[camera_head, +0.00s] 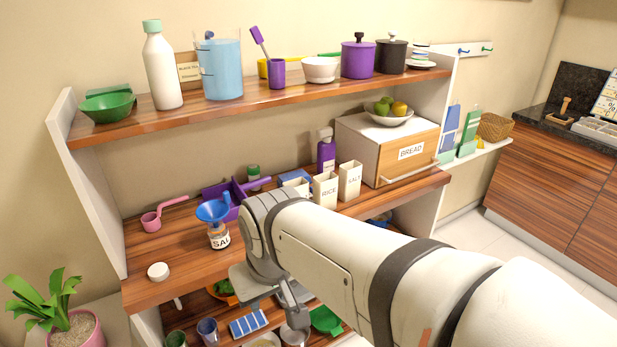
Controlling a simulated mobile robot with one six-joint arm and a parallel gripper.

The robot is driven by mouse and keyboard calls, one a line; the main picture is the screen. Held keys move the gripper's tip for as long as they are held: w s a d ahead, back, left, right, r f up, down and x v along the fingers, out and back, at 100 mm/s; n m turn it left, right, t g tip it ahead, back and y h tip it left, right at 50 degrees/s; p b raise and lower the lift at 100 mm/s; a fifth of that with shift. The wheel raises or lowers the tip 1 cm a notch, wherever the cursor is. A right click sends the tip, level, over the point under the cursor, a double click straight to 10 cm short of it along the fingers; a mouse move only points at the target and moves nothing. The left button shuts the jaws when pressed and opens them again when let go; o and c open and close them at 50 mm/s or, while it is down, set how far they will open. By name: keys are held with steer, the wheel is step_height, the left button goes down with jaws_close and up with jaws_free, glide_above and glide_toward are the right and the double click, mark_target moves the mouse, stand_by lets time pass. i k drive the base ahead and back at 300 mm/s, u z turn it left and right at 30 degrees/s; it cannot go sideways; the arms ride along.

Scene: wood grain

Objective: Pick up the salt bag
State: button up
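The salt bag (349,181) is a white, upright, open-topped bag with a SALT label. It stands on the middle shelf, left of the bread box and right of the rice bag (325,189). My arm reaches in from the lower right, and its end passes in front of the shelf's front edge, left of and below the salt bag. My gripper (262,284) appears only as grey parts below the wrist, apart from the bag. Its fingers are not clear, so I cannot tell whether it is open or shut.
A labelled jar (219,236) with a blue funnel (213,209) stands left of my wrist. A white lid (158,271) lies front left. The bread box (387,150) is close to the salt bag's right. A purple bottle (326,152) stands behind the bags. The upper shelf (275,96) overhangs.

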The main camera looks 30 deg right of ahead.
mark_target(350, 175)
steer(key=u, duration=0.1)
steer(key=k, duration=0.4)
steer(key=z, duration=0.9)
steer(key=i, duration=1.3)
